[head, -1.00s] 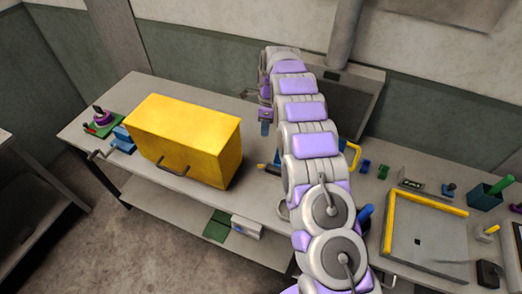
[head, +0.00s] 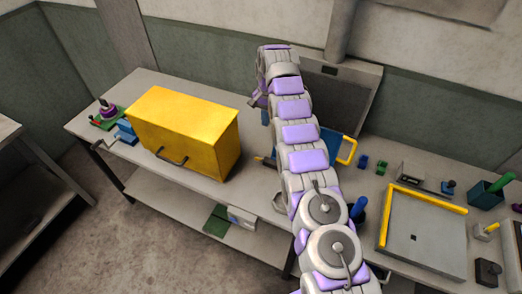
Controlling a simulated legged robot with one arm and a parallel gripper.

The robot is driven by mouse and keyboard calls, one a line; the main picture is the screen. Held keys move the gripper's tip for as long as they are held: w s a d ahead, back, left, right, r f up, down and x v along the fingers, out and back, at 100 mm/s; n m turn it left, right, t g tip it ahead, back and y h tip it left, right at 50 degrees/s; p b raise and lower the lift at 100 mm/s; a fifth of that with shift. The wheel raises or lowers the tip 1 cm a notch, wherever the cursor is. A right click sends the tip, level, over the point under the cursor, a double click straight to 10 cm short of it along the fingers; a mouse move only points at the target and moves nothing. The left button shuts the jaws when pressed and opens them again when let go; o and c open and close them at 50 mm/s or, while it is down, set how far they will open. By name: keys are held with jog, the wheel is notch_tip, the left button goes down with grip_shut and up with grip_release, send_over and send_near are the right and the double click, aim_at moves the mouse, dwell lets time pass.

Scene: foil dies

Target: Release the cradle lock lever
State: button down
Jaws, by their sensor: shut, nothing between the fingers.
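My arm reaches across the bench to its back. My gripper (head: 257,100) shows only as a small dark and purple part beside the wrist, left of the arm's far end. It looks shut and empty, with its fingertips hardly visible. A small blue part (head: 265,117) shows left of the arm, below the gripper. I cannot tell which part is the cradle lock lever; it may be hidden behind my arm.
A large yellow box (head: 185,130) with a dark handle fills the left of the bench (head: 215,195). A blue device with a crank (head: 126,131) is left of it.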

jog(key=a, duration=0.1)
jog(key=b, duration=0.7)
send_near(259, 159)
jog(key=w+f, duration=0.3)
jog(key=w, duration=0.1)
jog(key=shift+s+f, duration=0.45)
jog(key=shift+s, duration=0.1)
jog(key=shift+s+f+b, duration=0.2)
jog(key=shift+s+b, duration=0.2)
jog(key=shift+s, duration=0.05)
jog(key=shift+s+a+f, duration=0.55)
jog(key=shift+s+f, duration=0.1)
jog(key=shift+d, duration=0.2)
jog(key=shift+a, duration=0.15)
